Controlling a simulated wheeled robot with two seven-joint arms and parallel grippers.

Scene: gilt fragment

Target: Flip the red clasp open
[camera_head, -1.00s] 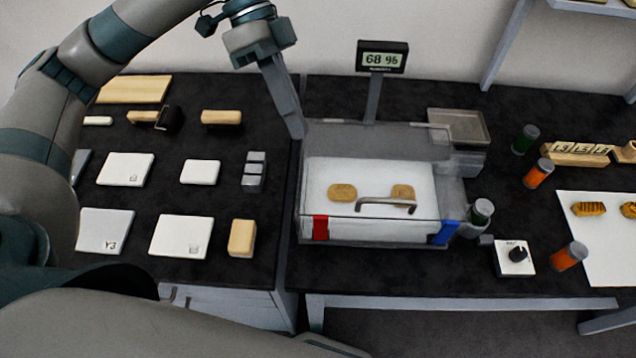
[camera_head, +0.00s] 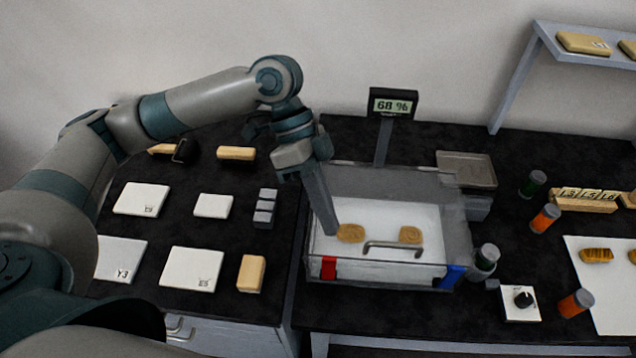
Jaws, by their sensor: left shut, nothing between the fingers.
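The red clasp (camera_head: 328,268) sits on the front left of a clear box (camera_head: 390,277) with a white floor. A blue clasp (camera_head: 450,276) sits at its front right. A grey handle (camera_head: 393,250) runs along the front of the box, and two tan pieces, one on the left (camera_head: 350,233) and one on the right (camera_head: 410,235), show inside. My left gripper (camera_head: 331,231) is shut and empty, its long fingers pointing down over the left part of the box, above and behind the red clasp. I cannot tell whether the fingertips touch the box. My right gripper is not in view.
A display reading 68 % (camera_head: 393,105) stands behind the box. White boxes and wooden blocks (camera_head: 251,273) lie on the left table. To the right are a knob box (camera_head: 520,302), orange-bodied jars (camera_head: 545,218) and a white sheet (camera_head: 605,270). A shelf (camera_head: 590,55) is at upper right.

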